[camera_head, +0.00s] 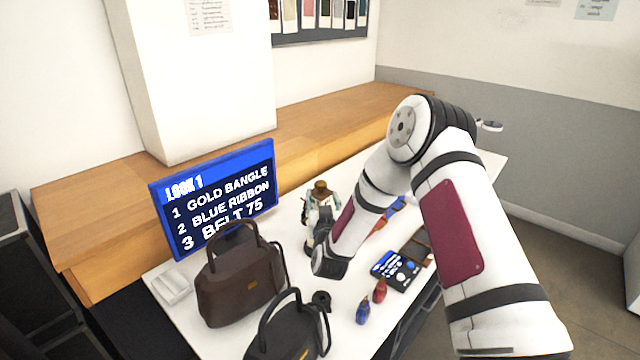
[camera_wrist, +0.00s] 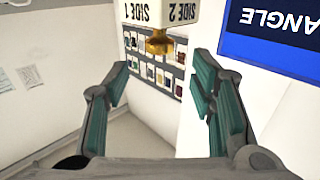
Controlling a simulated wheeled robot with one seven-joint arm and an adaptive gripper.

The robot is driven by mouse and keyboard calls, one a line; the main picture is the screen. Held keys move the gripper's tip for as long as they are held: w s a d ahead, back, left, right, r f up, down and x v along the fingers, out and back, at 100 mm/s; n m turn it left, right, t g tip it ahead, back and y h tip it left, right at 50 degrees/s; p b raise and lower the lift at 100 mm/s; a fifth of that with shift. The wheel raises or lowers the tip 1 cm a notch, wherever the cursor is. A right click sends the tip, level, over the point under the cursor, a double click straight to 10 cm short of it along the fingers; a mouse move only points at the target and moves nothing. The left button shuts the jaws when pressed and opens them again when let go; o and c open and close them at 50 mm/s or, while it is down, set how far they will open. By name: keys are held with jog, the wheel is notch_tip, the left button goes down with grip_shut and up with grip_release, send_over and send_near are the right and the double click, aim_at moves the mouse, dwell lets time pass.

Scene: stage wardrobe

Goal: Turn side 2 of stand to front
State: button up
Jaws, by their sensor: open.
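The stand (camera_wrist: 160,14) shows upside down at the top of the wrist view, white with black labels "SIDE 1" on the left face and "SIDE 2" on the right face. A gold knob (camera_wrist: 158,42) sits on its top. My gripper (camera_wrist: 160,72) is open, its two teal-padded fingers apart with nothing between them; the knob shows just beyond the fingertips, roughly centred. In the head view the stand's brownish top (camera_head: 320,187) shows near the middle of the table, and my wrist partly hides the area, so contact cannot be told.
A blue screen (camera_head: 215,200) listing "LOOK 1" items stands left of the stand. A brown handbag (camera_head: 240,285) and a black bag (camera_head: 285,335) are in front.

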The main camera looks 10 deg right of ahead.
aim_at(321, 187)
jog(key=w, duration=0.3)
jog(key=w+d, duration=0.1)
jog(key=w, duration=0.4)
jog(key=shift+w+d, duration=0.25)
jog(key=shift+w, duration=0.15)
grip_shut()
